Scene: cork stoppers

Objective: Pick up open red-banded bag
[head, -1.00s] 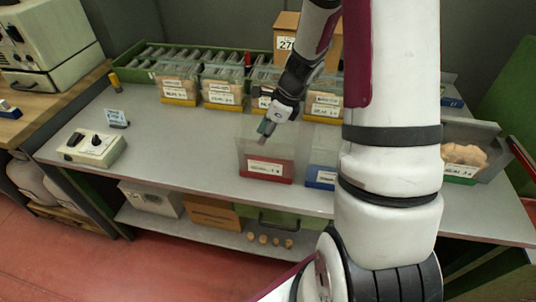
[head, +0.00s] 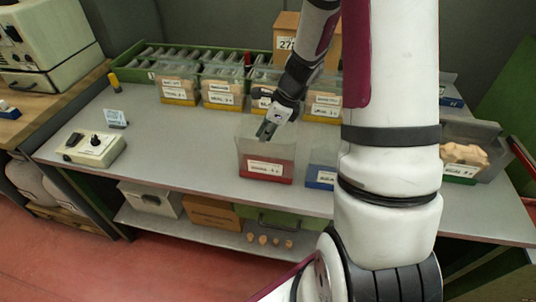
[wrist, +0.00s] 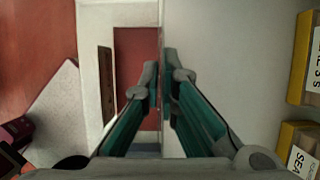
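The open red-banded bag (head: 266,172) stands upright near the front edge of the grey table in the head view. It has clear upper walls, a red lower band and a white label. My gripper (head: 265,133) points down at its open top. In the wrist view my gripper's fingertips (wrist: 161,76) are close together with a narrow gap between them, over the line of a bag wall. The red band (wrist: 136,70) shows left of the fingers. I cannot tell whether the fingers touch or pinch the wall.
A blue-banded bag (head: 322,177) stands just right, partly behind my arm. Several yellow-banded bags (head: 222,88) stand in a row behind, before a green tray (head: 148,75). A switch box (head: 93,149) is at the left. The table between is clear.

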